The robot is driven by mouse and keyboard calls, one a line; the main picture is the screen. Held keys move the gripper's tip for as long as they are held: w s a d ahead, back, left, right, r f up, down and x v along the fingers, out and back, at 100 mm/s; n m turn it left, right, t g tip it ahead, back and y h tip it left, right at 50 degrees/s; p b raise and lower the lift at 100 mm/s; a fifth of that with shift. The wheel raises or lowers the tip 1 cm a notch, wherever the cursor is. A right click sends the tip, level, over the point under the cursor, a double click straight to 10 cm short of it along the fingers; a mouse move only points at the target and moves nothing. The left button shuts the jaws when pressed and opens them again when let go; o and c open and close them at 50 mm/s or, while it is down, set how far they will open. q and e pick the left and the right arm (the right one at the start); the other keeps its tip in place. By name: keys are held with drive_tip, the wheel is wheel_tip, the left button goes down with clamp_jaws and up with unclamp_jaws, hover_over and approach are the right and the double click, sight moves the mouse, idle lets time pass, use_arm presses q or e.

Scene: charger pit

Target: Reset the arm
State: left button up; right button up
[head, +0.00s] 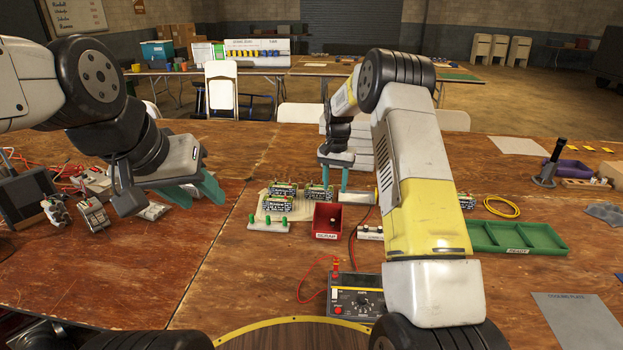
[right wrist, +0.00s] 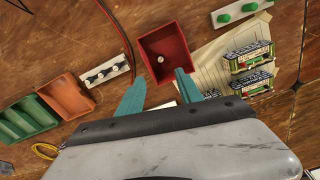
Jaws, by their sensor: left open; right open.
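In the head view my left gripper (head: 195,186) hangs over the left part of the wooden table, its teal fingers apart and empty. My right arm reaches forward across the middle of the table. My right gripper (head: 335,181) points down behind the small red bin (head: 327,222), near the circuit boards. The right wrist view shows my right gripper (right wrist: 158,92) with its teal fingers spread and nothing between them. The red bin (right wrist: 167,53) lies just beyond the fingertips there, with a small pale round thing inside. My right forearm hides part of the table.
Green-and-black circuit boards (head: 318,194) sit on a paper sheet. A black meter (head: 356,297) with red leads stands in front. A green tray (head: 515,238) and yellow cable loop (head: 502,207) lie right. Clutter with red wires (head: 92,213) lies left. The front left tabletop is clear.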

drive_tip(key=s+r+n+t+y, duration=0.1)
drive_tip(key=s+r+t, duration=0.1)
drive_tip(key=s+r, duration=0.75)
drive_tip(key=s+r+n+t, duration=0.1)
drive_tip(key=s+r+n, duration=0.1)
drive_tip(key=s+r, duration=0.8)
drive_tip(key=s+r+n+t, duration=0.1)
drive_tip(key=s+r, duration=0.1)
drive_tip(key=s, duration=0.8)
drive_tip(key=s+r+n+t+y, duration=0.1)
drive_tip(key=s+r+t, duration=0.1)
drive_tip(key=s, duration=0.8)
drive_tip(key=shift+a+r, duration=0.3)
